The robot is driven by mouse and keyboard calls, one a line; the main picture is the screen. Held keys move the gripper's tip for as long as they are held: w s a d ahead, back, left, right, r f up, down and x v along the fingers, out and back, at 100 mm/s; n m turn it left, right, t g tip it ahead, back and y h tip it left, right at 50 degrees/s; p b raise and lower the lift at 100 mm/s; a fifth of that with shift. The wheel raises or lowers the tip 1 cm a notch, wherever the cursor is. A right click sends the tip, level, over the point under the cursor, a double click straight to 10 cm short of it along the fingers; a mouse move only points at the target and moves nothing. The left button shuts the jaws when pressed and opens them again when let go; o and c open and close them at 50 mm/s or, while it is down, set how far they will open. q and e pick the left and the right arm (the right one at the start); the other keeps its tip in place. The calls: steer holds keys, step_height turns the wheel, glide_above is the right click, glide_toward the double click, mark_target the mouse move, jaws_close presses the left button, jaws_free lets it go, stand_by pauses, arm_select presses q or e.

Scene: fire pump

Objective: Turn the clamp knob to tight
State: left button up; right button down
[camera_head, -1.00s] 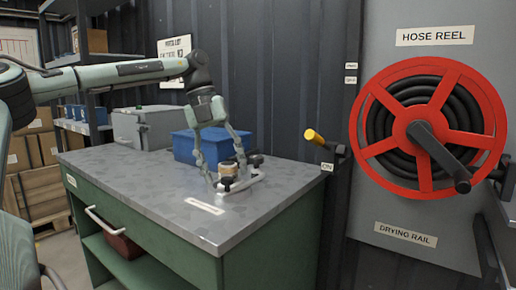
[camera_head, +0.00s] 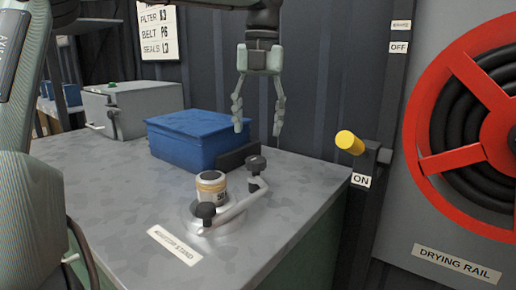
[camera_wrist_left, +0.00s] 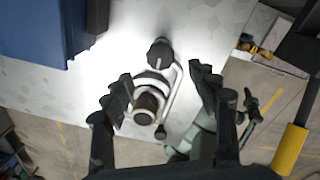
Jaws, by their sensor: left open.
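A round silver stand (camera_head: 222,226) sits on the grey bench top. It holds a small upright canister (camera_head: 211,186) with a tan band and a pale bent clamp bar. My left gripper (camera_head: 258,131) is open and empty, pointing down above and behind the stand.
A blue bin (camera_head: 195,140) stands just behind the stand, with a grey case (camera_head: 130,108) further left. A yellow-ended lever (camera_head: 350,142) sticks out from the wall beside an ON label. The red hose reel (camera_head: 440,160) is at right. The front left bench top is clear.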

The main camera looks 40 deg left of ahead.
mark_target(256, 158)
arm_select(q)
step_height(256, 158, down, 8)
steer(key=shift+s+a+r, duration=0.1)
steer(key=shift+r, duration=0.1)
stand_by(0.3)
steer(key=c, duration=1.2)
